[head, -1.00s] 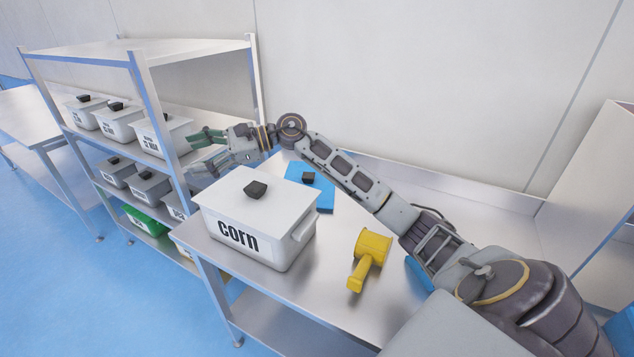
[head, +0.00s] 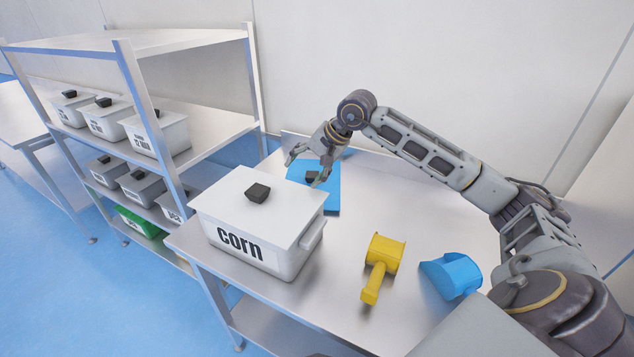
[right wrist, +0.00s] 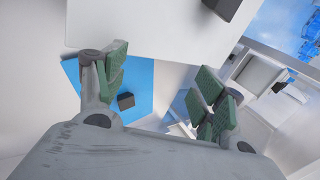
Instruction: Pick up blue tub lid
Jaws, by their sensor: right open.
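The blue tub lid (head: 331,200) is a flat blue panel with a black knob (head: 312,177). It lies on the steel table behind the white corn tub, which hides part of it. My right gripper (head: 306,172) is open and empty, pointing down close to the lid, its fingers on either side of the knob in the head view. In the right wrist view the lid (right wrist: 142,82) and its knob (right wrist: 126,101) show between the spread fingers, the knob nearer the left finger. I cannot tell the exact height above the lid. My left gripper is not in view.
The white corn tub (head: 245,248) with its own white lid stands directly in front of the blue lid. A yellow scoop (head: 383,256) and a blue scoop (head: 450,276) lie to the right. A shelf rack (head: 190,150) with several tubs stands left. The table's back right is clear.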

